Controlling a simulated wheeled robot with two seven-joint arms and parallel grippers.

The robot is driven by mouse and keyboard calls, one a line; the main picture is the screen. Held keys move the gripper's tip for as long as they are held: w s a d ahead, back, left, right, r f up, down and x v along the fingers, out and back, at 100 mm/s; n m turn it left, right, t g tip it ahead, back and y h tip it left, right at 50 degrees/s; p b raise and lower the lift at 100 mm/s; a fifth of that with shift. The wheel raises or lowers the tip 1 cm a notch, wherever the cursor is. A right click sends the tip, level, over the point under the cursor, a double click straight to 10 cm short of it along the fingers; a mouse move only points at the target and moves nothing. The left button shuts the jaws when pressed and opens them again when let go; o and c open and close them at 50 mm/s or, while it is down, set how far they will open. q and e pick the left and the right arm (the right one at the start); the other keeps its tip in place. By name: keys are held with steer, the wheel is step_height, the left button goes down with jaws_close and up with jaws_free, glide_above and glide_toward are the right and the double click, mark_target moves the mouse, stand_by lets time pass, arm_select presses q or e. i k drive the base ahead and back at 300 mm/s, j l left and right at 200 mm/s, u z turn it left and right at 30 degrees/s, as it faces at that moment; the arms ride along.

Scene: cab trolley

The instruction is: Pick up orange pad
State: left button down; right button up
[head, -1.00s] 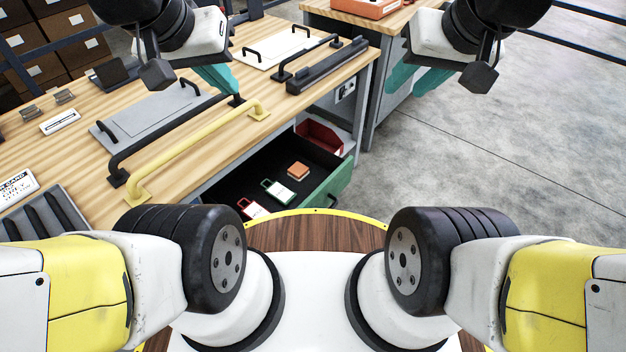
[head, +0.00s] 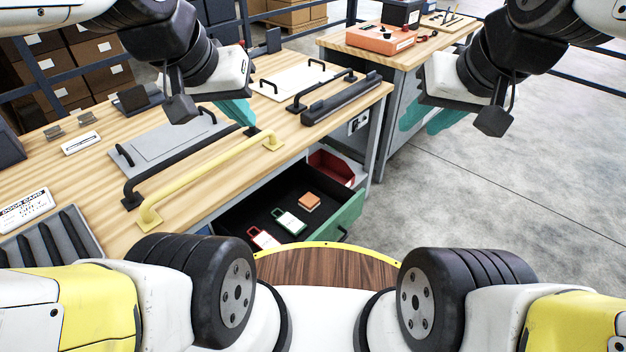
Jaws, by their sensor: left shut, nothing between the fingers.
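The orange pad (head: 309,202) is a small square block lying in the open black drawer with a green front (head: 349,216), at the drawer's right side. My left gripper (head: 240,112) has teal fingers and hangs over the wooden workbench, up and left of the pad; it is shut and empty. My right gripper (head: 428,118) has teal fingers and hangs over the floor side, right of the bench and up and right of the pad. Its fingertips are seen from the side, so I cannot tell its opening. Neither gripper touches the pad.
A yellow handle (head: 210,178) and black handle (head: 180,168) stand on the bench (head: 85,185). Grey floor is free at right.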

mark_target(309, 202)
steer(key=u, duration=3.4)
steer(key=z, duration=3.15)
steer(key=i+l, duration=0.1)
steer(key=l, duration=0.2)
steer(key=i+l, duration=0.15)
steer(key=l, duration=0.2)
